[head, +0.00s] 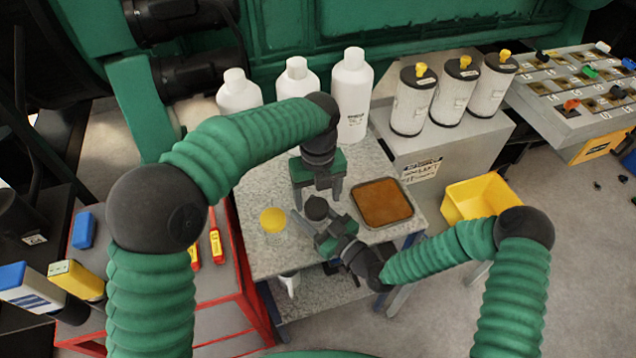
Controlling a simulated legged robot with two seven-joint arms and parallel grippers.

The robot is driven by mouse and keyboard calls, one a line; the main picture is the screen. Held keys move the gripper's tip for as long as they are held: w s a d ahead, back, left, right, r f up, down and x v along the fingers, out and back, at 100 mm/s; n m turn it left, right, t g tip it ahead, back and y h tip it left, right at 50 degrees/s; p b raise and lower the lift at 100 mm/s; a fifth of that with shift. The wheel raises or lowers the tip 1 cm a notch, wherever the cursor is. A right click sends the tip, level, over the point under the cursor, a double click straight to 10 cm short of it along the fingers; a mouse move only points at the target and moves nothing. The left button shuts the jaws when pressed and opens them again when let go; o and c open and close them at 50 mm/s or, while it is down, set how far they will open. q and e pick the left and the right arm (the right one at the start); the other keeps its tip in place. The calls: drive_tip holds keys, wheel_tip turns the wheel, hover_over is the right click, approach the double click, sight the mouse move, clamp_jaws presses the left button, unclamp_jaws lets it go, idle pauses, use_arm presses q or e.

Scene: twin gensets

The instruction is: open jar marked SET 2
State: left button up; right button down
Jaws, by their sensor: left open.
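A jar with a dark lid (316,208) stands on the grey speckled table; its body is mostly hidden. A clear jar with a yellow lid (273,220) stands to its left. I cannot read a SET 2 mark on either. My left gripper (318,198) points down, open, with its fingers over the dark lid; I cannot tell whether they touch it. My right gripper (330,236) comes in low from the right and appears shut on the body of the dark-lidded jar.
A tray of brown material (382,203) lies right of the jars. White bottles (353,95) stand behind, with white canisters (460,90) on a grey box. A yellow bin (478,197) is at right. A red-framed cart (240,280) with tools stands at left.

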use_arm(q)
wheel_tip(320, 180, down, 2)
drive_tip(key=shift+f, duration=0.1)
drive_tip(key=shift+d, duration=0.1)
drive_tip(key=c, duration=1.5)
